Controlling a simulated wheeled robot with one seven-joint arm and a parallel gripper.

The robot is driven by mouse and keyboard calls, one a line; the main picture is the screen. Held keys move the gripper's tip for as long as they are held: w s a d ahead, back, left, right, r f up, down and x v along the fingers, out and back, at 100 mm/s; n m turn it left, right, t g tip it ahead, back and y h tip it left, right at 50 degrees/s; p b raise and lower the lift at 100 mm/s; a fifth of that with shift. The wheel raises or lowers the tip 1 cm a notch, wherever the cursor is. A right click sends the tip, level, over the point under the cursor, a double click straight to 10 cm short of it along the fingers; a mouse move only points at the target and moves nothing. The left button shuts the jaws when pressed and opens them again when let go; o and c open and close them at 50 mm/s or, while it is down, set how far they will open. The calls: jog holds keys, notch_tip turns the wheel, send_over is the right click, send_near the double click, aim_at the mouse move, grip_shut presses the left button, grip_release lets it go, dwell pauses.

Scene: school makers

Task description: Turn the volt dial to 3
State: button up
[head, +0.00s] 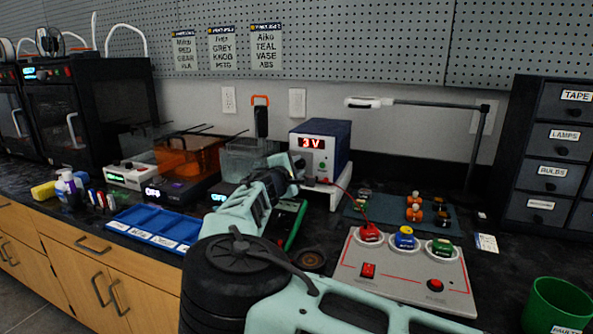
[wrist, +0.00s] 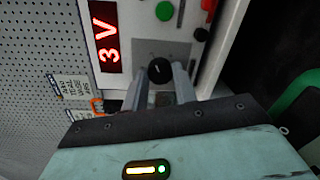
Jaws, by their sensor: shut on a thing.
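The power supply (head: 333,140) is a blue box with a pale front panel, standing on a white stand at the back of the bench. Its red display (wrist: 106,37) reads 3 V, and the same reading shows in the head view. The volt dial (wrist: 159,71) is a round black knob with a small light mark, below and right of the display in the wrist view. My gripper (wrist: 170,75) is shut on the dial, one finger on each side of it. In the head view my gripper (head: 297,168) reaches the panel's front, and my arm hides the dial.
A grey panel (head: 385,277) with red, blue and green caps sits to the right, a red wire running to it from the supply. A blue tray (head: 150,220) lies left. A lamp arm (head: 430,104) stands behind; a green bin (head: 555,300) is front right.

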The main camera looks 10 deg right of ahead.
jog(key=shift+f, duration=0.1)
jog(key=o, duration=1)
jog(key=v, duration=1.7)
jog(key=shift+s+a, duration=0.15)
jog(key=shift+s, duration=0.05)
